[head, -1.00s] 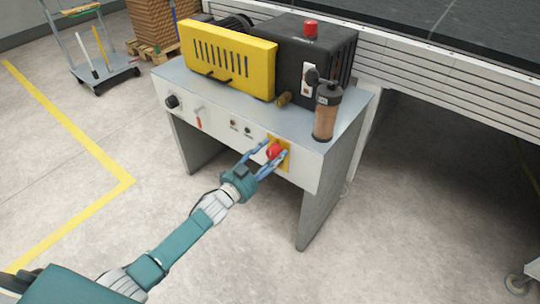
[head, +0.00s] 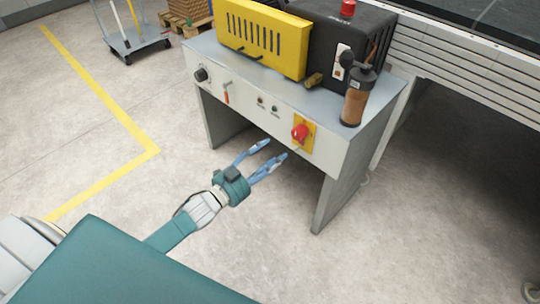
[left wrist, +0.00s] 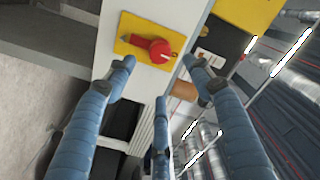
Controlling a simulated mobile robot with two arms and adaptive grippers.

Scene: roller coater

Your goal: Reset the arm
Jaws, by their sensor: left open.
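My left arm reaches in from the lower left of the head view. Its gripper (head: 273,149) is open and empty, with its blue fingers spread apart. They are apart from the red rotary switch (head: 299,132), below and left of it in the picture. The switch sits on a yellow plate (head: 311,124) on the white front panel of the machine table (head: 240,98). In the left wrist view, the red switch (left wrist: 158,52) and its yellow plate (left wrist: 126,47) show beyond the open fingertips (left wrist: 159,72). My right gripper is not in view.
On the table stand a yellow slotted cover (head: 265,35), a dark housing (head: 335,25) with a red button (head: 348,8), and a brown-filled cylinder (head: 355,98). A conveyor frame (head: 470,75) is at the right. Open floor lies left of the table.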

